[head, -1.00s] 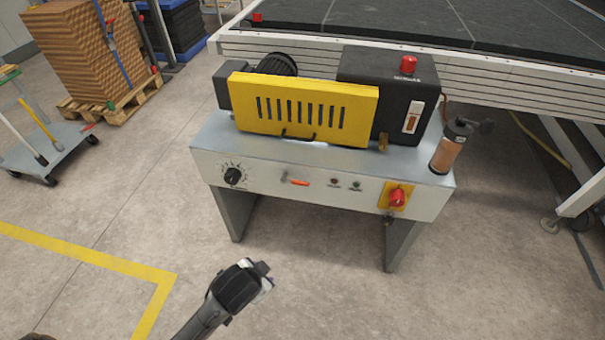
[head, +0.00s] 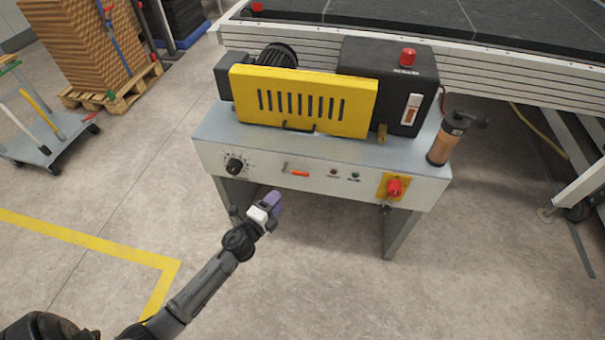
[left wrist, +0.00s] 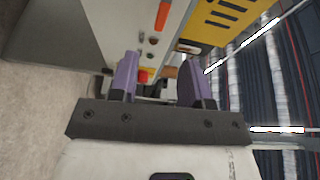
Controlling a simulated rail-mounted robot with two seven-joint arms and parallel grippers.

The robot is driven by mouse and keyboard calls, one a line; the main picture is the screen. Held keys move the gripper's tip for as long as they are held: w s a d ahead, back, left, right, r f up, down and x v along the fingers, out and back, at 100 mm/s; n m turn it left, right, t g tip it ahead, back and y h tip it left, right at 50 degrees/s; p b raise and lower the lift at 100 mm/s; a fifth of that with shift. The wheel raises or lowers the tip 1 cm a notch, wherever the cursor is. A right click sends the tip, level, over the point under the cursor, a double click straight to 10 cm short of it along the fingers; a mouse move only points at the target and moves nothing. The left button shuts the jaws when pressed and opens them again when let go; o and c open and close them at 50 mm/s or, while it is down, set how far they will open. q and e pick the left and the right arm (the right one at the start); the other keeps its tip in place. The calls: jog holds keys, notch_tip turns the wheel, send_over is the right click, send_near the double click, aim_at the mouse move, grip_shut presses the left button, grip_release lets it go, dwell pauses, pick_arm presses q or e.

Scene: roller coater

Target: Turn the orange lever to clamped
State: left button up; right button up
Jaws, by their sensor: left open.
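The orange lever (head: 299,173) lies nearly level on the front panel of the roller coater (head: 265,160), right of the black dial. In the left wrist view the orange lever (left wrist: 162,15) shows at the top, above the fingertips. My left gripper (head: 274,203) has purple fingers and is in front of the panel, below and left of the lever, apart from it. In the left wrist view the left gripper (left wrist: 157,78) is open with nothing held between its fingers. My right gripper is not in view.
A red knob on a yellow plate (head: 394,188) sits at the panel's right, and a black dial (head: 235,165) at its left. A yellow guard (head: 303,102) and a canister (head: 446,143) are on top. The floor in front is clear.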

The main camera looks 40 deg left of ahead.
aim_at(301, 175)
pick_arm(q)
jog(key=shift+m+h, duration=0.3)
jog(key=shift+m, duration=0.1)
jog(key=w+b, duration=0.1)
jog(key=w, duration=0.3)
jog(key=w+b, duration=0.1)
jog(key=w, duration=0.4)
jog(key=w+b, duration=0.1)
jog(key=w, duration=0.3)
jog(key=shift+w+a+r+b, duration=0.1)
jog(key=shift+w+a+b, duration=0.2)
jog(key=shift+w, duration=0.1)
jog(key=shift+c, duration=0.2)
grip_shut()
